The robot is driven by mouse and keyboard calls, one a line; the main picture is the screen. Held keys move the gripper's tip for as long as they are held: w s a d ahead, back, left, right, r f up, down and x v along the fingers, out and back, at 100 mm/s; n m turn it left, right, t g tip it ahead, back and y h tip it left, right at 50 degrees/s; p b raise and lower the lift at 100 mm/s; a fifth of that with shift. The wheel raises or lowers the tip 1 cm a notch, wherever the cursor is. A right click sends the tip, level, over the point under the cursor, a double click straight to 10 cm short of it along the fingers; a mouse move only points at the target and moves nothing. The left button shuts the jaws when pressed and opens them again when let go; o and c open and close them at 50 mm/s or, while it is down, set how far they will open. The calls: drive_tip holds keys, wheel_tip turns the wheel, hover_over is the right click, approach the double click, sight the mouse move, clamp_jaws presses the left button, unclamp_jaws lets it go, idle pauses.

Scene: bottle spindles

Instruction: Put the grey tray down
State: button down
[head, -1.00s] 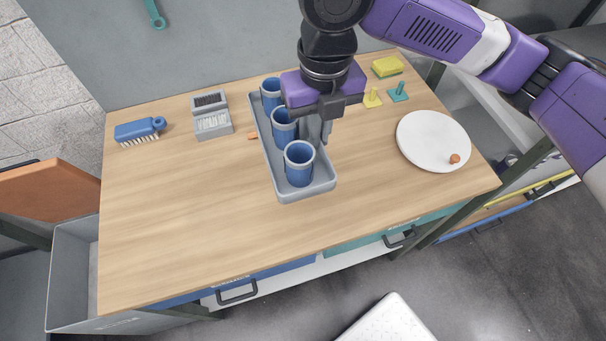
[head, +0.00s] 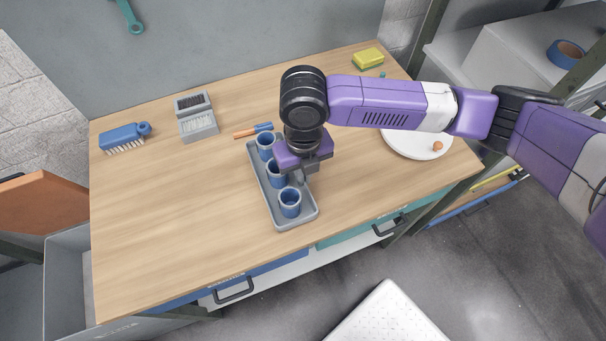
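The grey tray (head: 306,216) is long and shallow and lies low over the wooden worktop, seemingly flat on it. Three blue cups stand in it in a row: the far cup (head: 265,143), the middle cup (head: 274,176) and the near cup (head: 290,203). My gripper (head: 304,174) is at the tray's right long side, beside the middle cup, pointing down. Its body hides part of the middle cup and the tray's right rim. The fingertips are mostly hidden, so their grip on the rim cannot be made out.
An orange and blue tool (head: 253,131) lies just beyond the tray. A grey brush box (head: 198,122) and a blue brush (head: 126,136) are at the back left. A white plate (head: 418,147) and a sponge (head: 368,58) are right. The worktop's left middle is clear.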

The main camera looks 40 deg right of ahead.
drive_tip(key=shift+f, duration=0.45)
drive_tip(key=shift+f, duration=0.15)
drive_tip(key=c, duration=1.6)
unclamp_jaws()
drive_tip(key=shift+c, duration=0.2)
wheel_tip(320, 180, up, 12)
drive_tip(key=shift+b, duration=0.45)
